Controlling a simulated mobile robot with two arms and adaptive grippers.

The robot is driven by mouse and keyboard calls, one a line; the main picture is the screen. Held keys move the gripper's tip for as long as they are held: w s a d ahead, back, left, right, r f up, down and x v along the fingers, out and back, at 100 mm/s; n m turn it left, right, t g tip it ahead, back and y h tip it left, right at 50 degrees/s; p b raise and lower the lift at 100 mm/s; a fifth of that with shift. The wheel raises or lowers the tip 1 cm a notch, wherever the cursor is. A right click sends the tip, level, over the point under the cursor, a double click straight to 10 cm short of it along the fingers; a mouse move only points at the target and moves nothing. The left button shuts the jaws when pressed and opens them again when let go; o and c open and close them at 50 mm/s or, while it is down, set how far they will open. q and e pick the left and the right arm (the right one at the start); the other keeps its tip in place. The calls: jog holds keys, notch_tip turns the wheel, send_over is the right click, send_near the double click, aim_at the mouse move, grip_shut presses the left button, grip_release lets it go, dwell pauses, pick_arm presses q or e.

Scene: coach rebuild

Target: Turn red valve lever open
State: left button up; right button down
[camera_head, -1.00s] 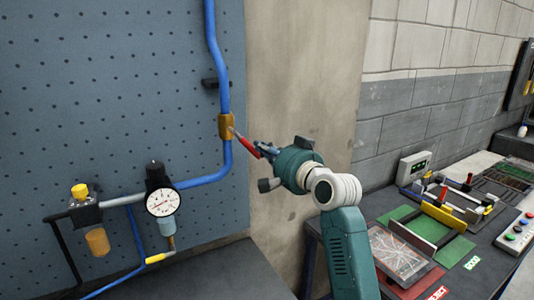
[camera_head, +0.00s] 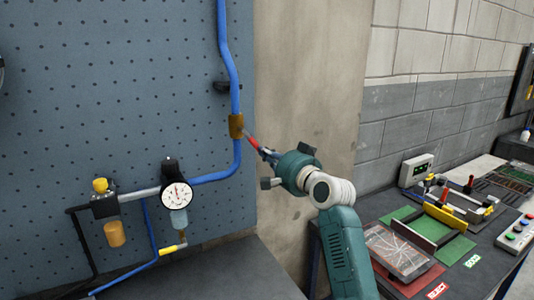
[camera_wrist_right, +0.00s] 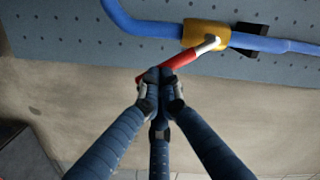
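A brass valve body (camera_head: 236,126) sits on the upright blue pipe on the pegboard, and also shows in the wrist view (camera_wrist_right: 196,35). Its red lever (camera_head: 252,141) slants down to the right in the head view. In the wrist view the red lever (camera_wrist_right: 182,59) runs from the valve down left to my fingertips. My right gripper (camera_head: 266,154) is at the lever's outer end. Its fingers (camera_wrist_right: 159,77) are drawn together on the lever, whose tip shows just past the left finger. The fingers hide part of the lever. My left gripper is out of view.
A round pressure gauge (camera_head: 176,195) and a yellow-capped regulator (camera_head: 101,189) are on the lower pipework. A dark bench surface (camera_head: 246,270) lies below. A workbench with a green tray (camera_head: 408,222) and control box (camera_head: 415,169) stands right. Bare wall is behind my right arm.

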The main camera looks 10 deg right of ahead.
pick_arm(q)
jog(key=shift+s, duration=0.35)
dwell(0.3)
